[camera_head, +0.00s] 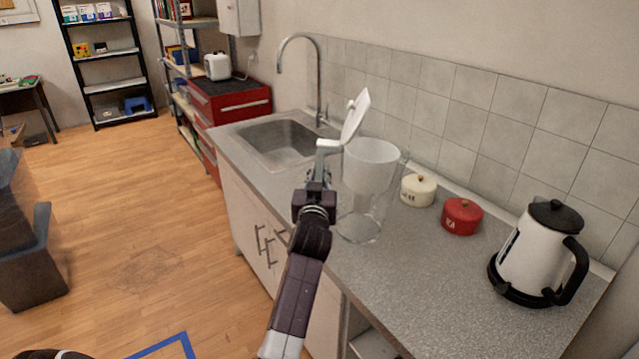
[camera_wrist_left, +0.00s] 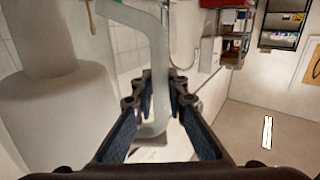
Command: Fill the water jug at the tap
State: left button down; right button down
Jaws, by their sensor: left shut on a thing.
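The water jug (camera_head: 370,165) is a clear pitcher with a white inner funnel, and its white lid (camera_head: 356,115) stands open. It is upright over the counter near the sink; I cannot tell whether its base touches the counter. My left gripper (camera_head: 320,172) is shut on the jug's handle (camera_head: 328,147). In the left wrist view the pale handle (camera_wrist_left: 157,60) runs between the fingers of the left gripper (camera_wrist_left: 160,100), with the jug body (camera_wrist_left: 60,115) at left. The tap (camera_head: 319,75) is a tall curved spout behind the sink (camera_head: 280,140). My right gripper is not seen.
On the grey counter (camera_head: 420,290) are a cream canister (camera_head: 418,190), a red canister (camera_head: 461,217) and a white kettle (camera_head: 535,255) on the right. A red tool cabinet (camera_head: 240,104) stands beyond the sink. The counter between jug and sink is clear.

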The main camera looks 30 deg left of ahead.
pick_arm(q)
notch_tip(320, 180, up, 13)
jog(key=shift+d+r+b, duration=0.1)
jog(key=shift+r+b, duration=0.05)
jog(key=shift+b, duration=0.55)
jog(key=shift+r, duration=1.55)
